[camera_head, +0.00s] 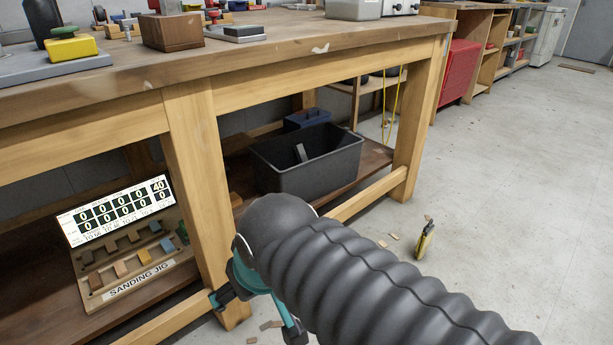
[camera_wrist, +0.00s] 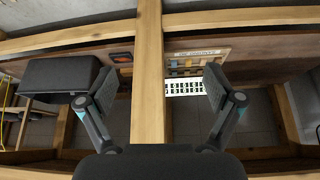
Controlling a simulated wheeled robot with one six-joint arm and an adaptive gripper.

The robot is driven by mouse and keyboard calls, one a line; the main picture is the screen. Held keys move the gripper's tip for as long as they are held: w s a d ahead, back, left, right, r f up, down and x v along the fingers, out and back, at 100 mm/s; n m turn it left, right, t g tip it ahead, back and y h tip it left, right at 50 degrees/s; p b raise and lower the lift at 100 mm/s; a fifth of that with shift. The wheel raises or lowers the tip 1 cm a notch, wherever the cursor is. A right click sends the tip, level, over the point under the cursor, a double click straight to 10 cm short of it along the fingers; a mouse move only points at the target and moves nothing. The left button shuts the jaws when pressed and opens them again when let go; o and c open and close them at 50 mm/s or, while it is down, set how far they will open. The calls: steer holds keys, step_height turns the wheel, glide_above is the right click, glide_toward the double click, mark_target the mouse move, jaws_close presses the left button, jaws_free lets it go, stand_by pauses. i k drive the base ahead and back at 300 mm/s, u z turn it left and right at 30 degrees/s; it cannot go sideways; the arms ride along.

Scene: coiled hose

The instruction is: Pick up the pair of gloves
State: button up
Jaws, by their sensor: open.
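I cannot make out a pair of gloves in either view. My gripper (camera_head: 256,314) is low in front of the workbench, beside its front leg (camera_head: 198,190), partly hidden behind my dark ribbed arm. In the wrist view my gripper (camera_wrist: 158,90) has its two fingers spread wide with nothing held. The wooden leg (camera_wrist: 148,60) runs through the gap between them in the picture; I cannot tell how far off it is. A small yellow and black object (camera_head: 425,240) lies or stands on the floor at right, too small to identify.
A black open bin (camera_head: 308,172) stands on the workbench's lower shelf, right of the leg; it also shows in the wrist view (camera_wrist: 58,78). A sanding jig board (camera_head: 130,262) sits on the shelf at left. Tools crowd the bench top (camera_head: 275,42). Floor at right (camera_head: 530,190) is mostly clear.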

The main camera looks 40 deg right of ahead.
mark_target(425, 239)
steer(key=k, duration=1.3)
steer(key=z, duration=0.35)
steer(key=i, duration=0.85)
steer(key=z, duration=1.2)
steer(key=i, duration=0.4)
steer(key=z, duration=0.2)
steer(key=k, duration=0.55)
steer(key=z, duration=0.4)
steer(key=i, duration=1.25)
steer(key=u, duration=0.5)
